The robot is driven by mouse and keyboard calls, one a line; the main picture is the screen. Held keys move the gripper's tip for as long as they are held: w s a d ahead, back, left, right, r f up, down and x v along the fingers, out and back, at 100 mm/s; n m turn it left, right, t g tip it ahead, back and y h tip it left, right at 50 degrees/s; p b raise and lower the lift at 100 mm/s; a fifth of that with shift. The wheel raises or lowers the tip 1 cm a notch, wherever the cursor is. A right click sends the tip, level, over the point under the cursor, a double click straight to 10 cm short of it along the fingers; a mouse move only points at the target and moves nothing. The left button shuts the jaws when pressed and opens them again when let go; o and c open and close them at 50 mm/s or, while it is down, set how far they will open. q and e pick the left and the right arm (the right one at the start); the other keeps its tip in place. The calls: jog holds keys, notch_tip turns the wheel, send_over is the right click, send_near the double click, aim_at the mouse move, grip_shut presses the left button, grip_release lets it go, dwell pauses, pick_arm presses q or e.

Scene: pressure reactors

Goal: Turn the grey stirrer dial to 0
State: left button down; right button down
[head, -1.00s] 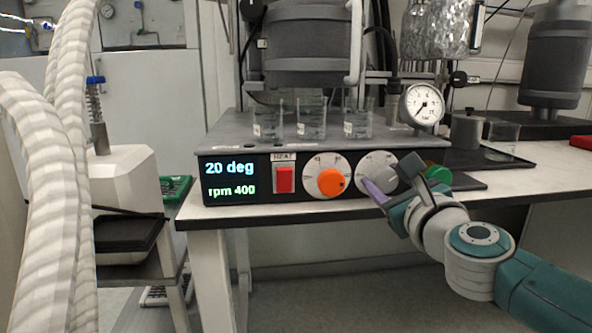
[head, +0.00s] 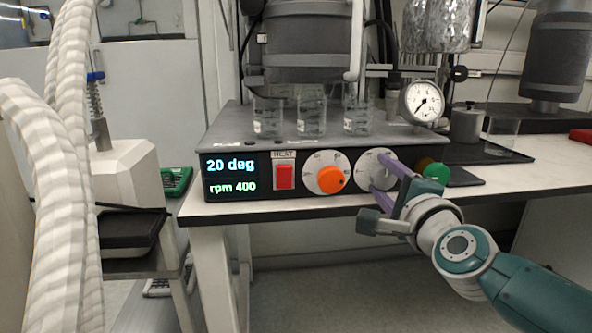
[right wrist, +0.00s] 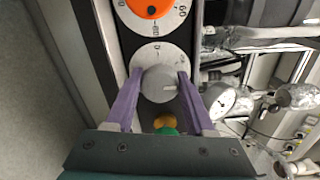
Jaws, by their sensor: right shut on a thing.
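The grey stirrer dial (head: 379,172) sits at the right of the hotplate's front panel, on a white scale disc. In the right wrist view the grey knob (right wrist: 159,84) lies between the two purple fingers of my right gripper (right wrist: 157,88), which is shut on it. In the head view my right gripper (head: 381,176) reaches the dial from the lower right, and its fingers hide part of the knob. The display (head: 230,176) reads "20 deg" and "rpm 400". My left gripper is not in view.
Left of the dial are the orange knob (head: 331,180) and a red heat switch (head: 285,176). A green knob (head: 437,173) is close to the right of my gripper.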

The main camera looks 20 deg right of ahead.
jog(key=n, duration=0.4)
jog(key=shift+n+p, duration=0.3)
jog(key=shift+p, duration=0.05)
jog(key=n+p, duration=0.1)
jog(key=n, duration=0.3)
jog(key=shift+n, duration=0.3)
jog(key=n, duration=0.4)
jog(key=shift+f+n+p, duration=0.1)
jog(key=shift+n+p, duration=0.2)
jog(key=n, duration=0.3)
jog(key=shift+d+n, duration=0.1)
jog(key=shift+n, duration=0.6)
jog(key=shift+c, duration=1.3)
grip_release()
jog(key=shift+s, duration=0.1)
